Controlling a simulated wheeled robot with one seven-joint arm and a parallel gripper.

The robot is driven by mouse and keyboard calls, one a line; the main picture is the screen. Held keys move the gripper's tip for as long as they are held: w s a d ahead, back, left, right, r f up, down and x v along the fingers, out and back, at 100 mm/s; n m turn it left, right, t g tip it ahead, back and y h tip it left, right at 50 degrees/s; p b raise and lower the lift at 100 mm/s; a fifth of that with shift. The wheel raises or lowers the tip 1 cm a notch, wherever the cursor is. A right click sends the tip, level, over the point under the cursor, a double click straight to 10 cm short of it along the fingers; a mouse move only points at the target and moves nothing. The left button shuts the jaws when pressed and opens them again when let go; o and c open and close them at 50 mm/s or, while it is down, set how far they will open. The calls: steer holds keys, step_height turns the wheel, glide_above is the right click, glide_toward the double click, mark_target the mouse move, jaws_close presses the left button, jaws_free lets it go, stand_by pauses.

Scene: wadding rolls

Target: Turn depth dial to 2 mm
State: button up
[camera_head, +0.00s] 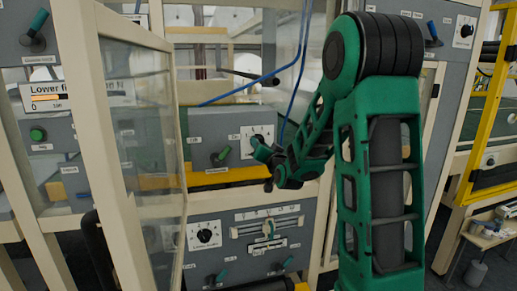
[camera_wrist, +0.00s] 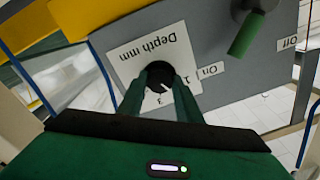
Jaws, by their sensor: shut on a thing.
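The depth dial is a round black knob (camera_wrist: 158,69) on a white plate marked "Depth mm" (camera_wrist: 128,62), which appears upside down in the wrist view. My gripper (camera_wrist: 161,82) has its two green fingers closed on either side of the knob. A small light mark shows on the knob between the fingers, toward the side with the "1" and "3". The "2" cannot be made out, and a finger covers part of the scale. In the head view the white dial plate (camera_head: 258,132) sits on a grey panel, its knob largely hidden by my gripper (camera_head: 262,152).
A green on/off lever (camera_wrist: 245,33) sits beside the dial on the same panel; it also shows in the head view (camera_head: 222,155). A glazed door frame (camera_head: 110,140) stands at the left. Blue hoses (camera_head: 285,70) hang above the dial. A lower panel (camera_head: 245,240) has another dial and a slider.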

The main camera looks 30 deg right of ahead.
steer(key=shift+a+m, duration=0.3)
steer(key=shift+m, duration=0.3)
steer(key=shift+f, duration=0.1)
steer(key=o, duration=1)
steer(key=shift+d, duration=0.15)
steer(key=shift+o, duration=0.2)
steer(key=v, duration=1)
steer(key=shift+s+f, duration=0.1)
steer(key=shift+s, duration=0.1)
